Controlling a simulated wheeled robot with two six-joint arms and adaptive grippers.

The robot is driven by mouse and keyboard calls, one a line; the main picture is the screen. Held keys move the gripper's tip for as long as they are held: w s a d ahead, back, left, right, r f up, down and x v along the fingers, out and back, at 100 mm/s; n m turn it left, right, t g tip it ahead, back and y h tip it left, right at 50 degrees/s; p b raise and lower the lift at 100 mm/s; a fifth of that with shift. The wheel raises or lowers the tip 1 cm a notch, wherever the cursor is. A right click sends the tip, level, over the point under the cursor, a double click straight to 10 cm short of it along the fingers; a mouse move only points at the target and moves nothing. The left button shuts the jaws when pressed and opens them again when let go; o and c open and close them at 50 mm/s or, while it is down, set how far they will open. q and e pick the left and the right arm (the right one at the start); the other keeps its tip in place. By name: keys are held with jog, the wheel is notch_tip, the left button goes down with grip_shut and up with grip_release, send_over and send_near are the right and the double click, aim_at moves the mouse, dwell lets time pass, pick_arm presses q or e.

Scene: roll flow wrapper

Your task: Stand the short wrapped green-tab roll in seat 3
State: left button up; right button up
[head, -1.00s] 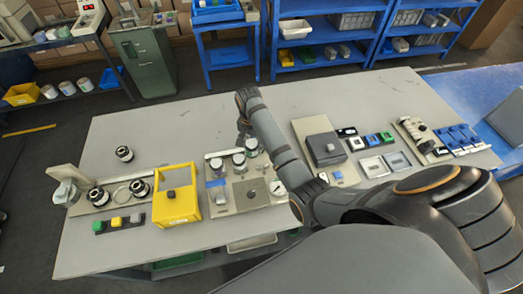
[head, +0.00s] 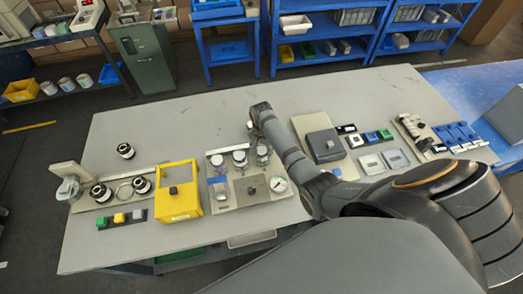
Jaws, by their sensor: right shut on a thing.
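My right arm reaches from the lower right over the table, and its gripper (head: 254,132) points down at the back right of a grey fixture plate (head: 222,205). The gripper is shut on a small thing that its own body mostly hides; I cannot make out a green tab. Two pale-topped cylinders (head: 217,161) and (head: 239,156) stand in a row along the back of the plate. A third cylinder (head: 262,152) shows just below the gripper at the right end of that row. I cannot tell whether it is held or seated. My left gripper is not in view.
A yellow open-framed box (head: 178,205) stands left of the plate. A dark box (head: 324,146) and small parts are to the right.

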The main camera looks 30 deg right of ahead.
jog(key=o, duration=1.4)
jog(key=shift+c, duration=0.2)
notch_tip(320, 180, up, 12)
jog(key=b, duration=0.1)
